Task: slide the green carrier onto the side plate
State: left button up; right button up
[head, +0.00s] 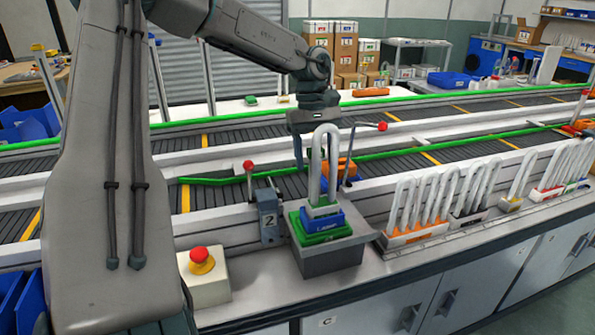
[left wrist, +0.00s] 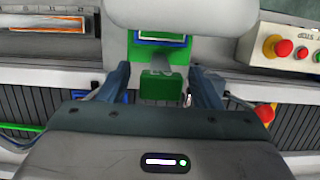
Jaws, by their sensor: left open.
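The green carrier (head: 323,233) sits on a grey block at the front of the bench, under a blue block (head: 322,220) and an upright white U-shaped tube (head: 317,170). My left gripper (head: 312,150) points down behind the tube; its far finger is largely hidden by it. In the left wrist view, the open fingers (left wrist: 160,74) stand on either side of a green block (left wrist: 162,88), with green carrier surface (left wrist: 178,57) just beyond. Contact cannot be told. Which part is the side plate is unclear. My right gripper is not in view.
A lever with a red knob (head: 382,127) stands right of the gripper, another red-knobbed lever (head: 249,165) to its left. A red stop button (head: 200,256) is on the bench at left. Racks of white tubes (head: 420,230) line the right. The conveyor (head: 285,183) runs behind.

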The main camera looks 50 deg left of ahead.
pick_arm(q)
jog(key=shift+r, duration=0.15)
dwell(0.3)
notch_tip(320, 180, up, 12)
jog(key=p, duration=0.8)
jog(key=shift+p, duration=0.3)
dwell(0.4)
